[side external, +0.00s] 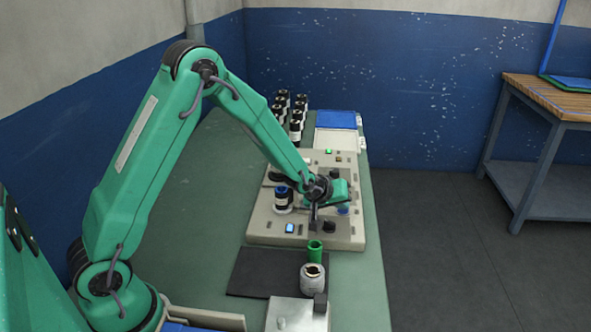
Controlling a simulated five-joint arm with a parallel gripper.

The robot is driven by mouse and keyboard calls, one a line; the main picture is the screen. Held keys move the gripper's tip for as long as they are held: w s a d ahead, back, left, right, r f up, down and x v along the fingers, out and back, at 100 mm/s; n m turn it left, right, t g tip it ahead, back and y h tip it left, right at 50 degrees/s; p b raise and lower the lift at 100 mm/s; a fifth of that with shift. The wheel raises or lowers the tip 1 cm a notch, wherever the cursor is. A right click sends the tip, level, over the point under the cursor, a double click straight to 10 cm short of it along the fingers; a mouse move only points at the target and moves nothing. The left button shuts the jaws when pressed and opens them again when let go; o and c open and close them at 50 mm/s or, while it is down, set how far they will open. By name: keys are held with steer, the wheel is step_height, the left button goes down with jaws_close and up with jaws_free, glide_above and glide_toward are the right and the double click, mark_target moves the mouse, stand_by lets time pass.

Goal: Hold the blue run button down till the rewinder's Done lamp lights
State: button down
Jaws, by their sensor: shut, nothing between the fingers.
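The rewinder (262,232) is a beige machine on the green bench, with a spool (284,200) standing on its left part. A small blue lit square (290,228) shows on its front left. Another blue part (343,211) shows at the right, partly behind my gripper; I cannot tell for sure which is the run button. My gripper (315,226) is shut and empty, low over the machine's front right. Whether its tips touch anything cannot be told. A green lamp (328,151) glows at the machine's back; its label is not readable.
Several dark bottles (291,114) and a blue-and-white tray (336,138) stand behind. The left of the bench (197,215) is clear.

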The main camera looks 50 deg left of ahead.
mark_target(340, 212)
stand_by(0.7)
steer(key=shift+r, duration=0.85)
steer(key=shift+r, duration=0.15)
steer(key=shift+r, duration=2.4)
